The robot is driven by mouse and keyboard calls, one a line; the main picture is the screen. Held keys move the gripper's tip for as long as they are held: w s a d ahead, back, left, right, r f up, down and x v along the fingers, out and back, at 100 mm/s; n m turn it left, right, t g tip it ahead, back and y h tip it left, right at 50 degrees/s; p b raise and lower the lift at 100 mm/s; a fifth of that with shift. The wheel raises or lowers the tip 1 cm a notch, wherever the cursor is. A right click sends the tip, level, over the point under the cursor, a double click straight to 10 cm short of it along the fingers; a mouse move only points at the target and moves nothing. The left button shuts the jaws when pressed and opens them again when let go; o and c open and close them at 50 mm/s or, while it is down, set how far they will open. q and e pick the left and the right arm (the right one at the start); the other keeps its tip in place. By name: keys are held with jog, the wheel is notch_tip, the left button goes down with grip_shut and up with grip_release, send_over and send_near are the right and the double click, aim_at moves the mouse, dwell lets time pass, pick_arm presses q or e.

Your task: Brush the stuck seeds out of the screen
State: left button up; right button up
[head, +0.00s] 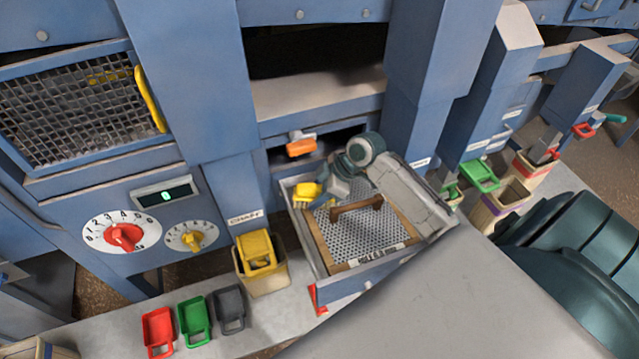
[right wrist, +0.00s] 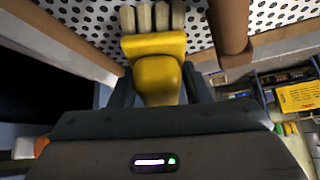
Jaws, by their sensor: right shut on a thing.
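The screen (head: 375,232) is a perforated metal plate in a wooden frame, lying in an open drawer (head: 372,285). A brown wooden handle (head: 357,207) spans it. My right gripper (head: 327,194) is above the screen's far left part, shut on the yellow brush (head: 307,194). In the right wrist view the yellow brush (right wrist: 158,60) sits between the fingers, its pale bristles (right wrist: 150,18) pointing at the perforated plate (right wrist: 75,12). I cannot tell whether the bristles touch the plate. No stuck seeds can be made out at this size. My left gripper is not in view.
Red (head: 158,330), green (head: 195,320) and grey (head: 231,308) scoops lie on the ledge. An orange-handled knob (head: 301,147) is behind the drawer. Machine posts flank it.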

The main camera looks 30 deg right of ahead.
aim_at(313, 188)
jog(key=r, duration=0.1)
jog(key=r+p, duration=0.2)
jog(key=shift+w+a+r, duration=0.1)
jog(key=shift+a+r, duration=0.1)
jog(key=shift+a, duration=0.05)
jog(key=shift+d+r, duration=0.1)
jog(key=shift+r, duration=0.2)
jog(key=shift+d+r, duration=0.2)
jog(key=shift+r, duration=0.75)
jog(key=shift+r, duration=0.15)
jog(key=shift+r, duration=1.4)
